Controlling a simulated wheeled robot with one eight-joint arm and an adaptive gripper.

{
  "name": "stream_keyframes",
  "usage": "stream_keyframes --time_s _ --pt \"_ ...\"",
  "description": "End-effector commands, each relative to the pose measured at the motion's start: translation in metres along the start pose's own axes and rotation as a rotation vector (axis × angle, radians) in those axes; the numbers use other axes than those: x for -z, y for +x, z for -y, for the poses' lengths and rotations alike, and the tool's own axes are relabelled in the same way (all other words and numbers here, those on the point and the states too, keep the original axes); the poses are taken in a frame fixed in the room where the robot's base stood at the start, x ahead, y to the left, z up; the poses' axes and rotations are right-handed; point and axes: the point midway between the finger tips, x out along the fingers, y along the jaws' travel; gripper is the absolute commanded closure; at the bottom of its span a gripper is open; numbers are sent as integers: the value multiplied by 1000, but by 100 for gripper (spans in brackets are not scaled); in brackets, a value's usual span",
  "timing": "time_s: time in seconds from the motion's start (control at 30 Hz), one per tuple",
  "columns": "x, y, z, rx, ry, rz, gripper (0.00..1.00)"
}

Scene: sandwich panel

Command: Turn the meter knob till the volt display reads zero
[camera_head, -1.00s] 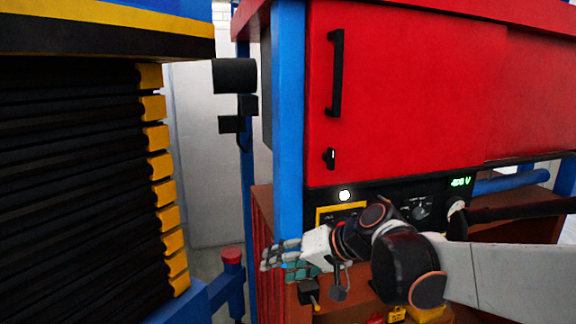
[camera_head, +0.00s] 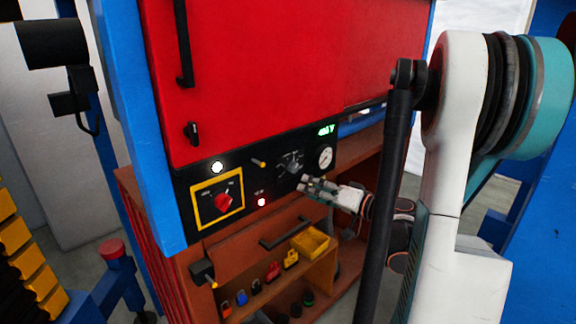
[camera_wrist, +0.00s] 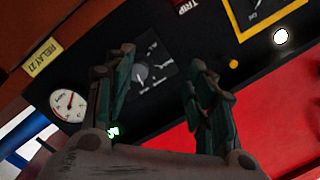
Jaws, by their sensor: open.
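The meter knob (camera_head: 291,163) is a dark round knob on the black panel below the red door. In the wrist view the knob (camera_wrist: 141,72) shows a light pointer and lies between my spread fingers, nearer the left one. The green volt display (camera_head: 327,130) is lit above and right of the knob; its digits are too blurred to read surely. The display (camera_wrist: 113,132) is partly covered by my left finger in the wrist view. My gripper (camera_head: 310,186) is open and empty, in front of the panel just below the knob; contact with the knob is not visible.
A round gauge (camera_head: 325,157) sits right of the knob. A red switch on a yellow plate (camera_head: 205,213), a white lamp (camera_head: 217,167) and a red lamp (camera_head: 261,202) are to the left. Below is a brown shelf with padlocks and a yellow bin (camera_head: 310,242).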

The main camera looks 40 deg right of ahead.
Motion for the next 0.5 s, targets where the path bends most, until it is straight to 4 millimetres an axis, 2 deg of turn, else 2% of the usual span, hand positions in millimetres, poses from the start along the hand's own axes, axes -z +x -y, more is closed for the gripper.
stream_keyframes --time_s 0.03,0.1,0.23,0.37,0.5 --pt "12 -16 -10 -11 -5 -43 49" --pt "21 -33 -19 -19 -12 -88 49" --pt "30 -49 -28 -27 -21 -134 49" --pt "32 -47 -30 -28 -24 -143 49" --pt "34 -28 -30 -26 -24 -140 49"
